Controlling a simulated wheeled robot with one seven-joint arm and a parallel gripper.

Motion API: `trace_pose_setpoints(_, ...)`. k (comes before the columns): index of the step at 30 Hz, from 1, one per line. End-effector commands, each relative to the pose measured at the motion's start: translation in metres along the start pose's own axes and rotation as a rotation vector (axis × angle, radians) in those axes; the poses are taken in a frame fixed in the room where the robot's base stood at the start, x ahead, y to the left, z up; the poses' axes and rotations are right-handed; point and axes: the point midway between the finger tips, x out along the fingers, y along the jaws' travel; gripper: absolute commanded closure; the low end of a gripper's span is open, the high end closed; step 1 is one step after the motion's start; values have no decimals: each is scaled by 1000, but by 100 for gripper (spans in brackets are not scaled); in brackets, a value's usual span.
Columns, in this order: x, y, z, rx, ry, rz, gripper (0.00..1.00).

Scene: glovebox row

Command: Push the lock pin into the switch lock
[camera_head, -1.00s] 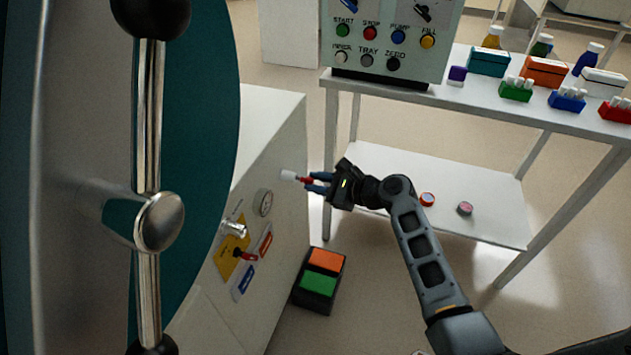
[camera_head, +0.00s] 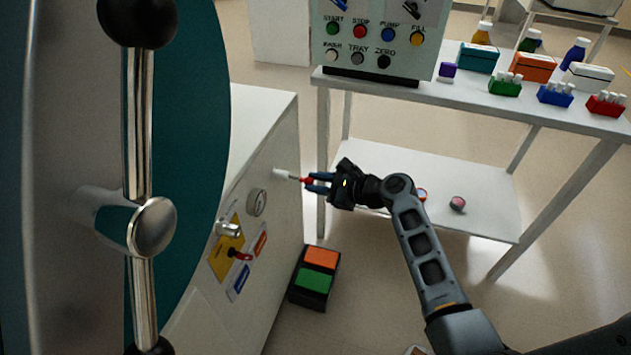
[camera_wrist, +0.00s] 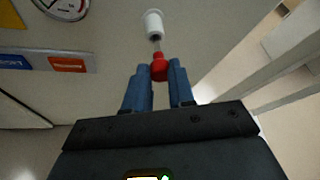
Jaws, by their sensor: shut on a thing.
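My gripper (camera_head: 318,182) is shut on the red knob of the lock pin (camera_head: 307,181), beside the side wall of the white cabinet. The knob (camera_wrist: 159,68) also shows between the blue fingers in the wrist view. The pin's thin shaft points at a white cylinder (camera_head: 282,174) on the cabinet wall, which looks like the switch lock. In the wrist view the cylinder (camera_wrist: 154,24) has its dark mouth towards the pin. The shaft's tip is at or near this mouth; I cannot tell whether it is inside. The red knob is clearly apart from the cylinder.
A round gauge (camera_head: 257,202), a metal fitting (camera_head: 229,229) and a yellow plate (camera_head: 226,252) are on the cabinet wall. A pedal box (camera_head: 315,277) stands on the floor. A table (camera_head: 470,95) with a control panel and small boxes stands to the right, its lower shelf behind my arm.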

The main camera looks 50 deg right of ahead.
Motion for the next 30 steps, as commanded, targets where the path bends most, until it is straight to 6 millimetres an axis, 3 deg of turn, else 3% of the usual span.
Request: trace_pose_setpoints(30,-17,-1,-7,0,0,0,100)
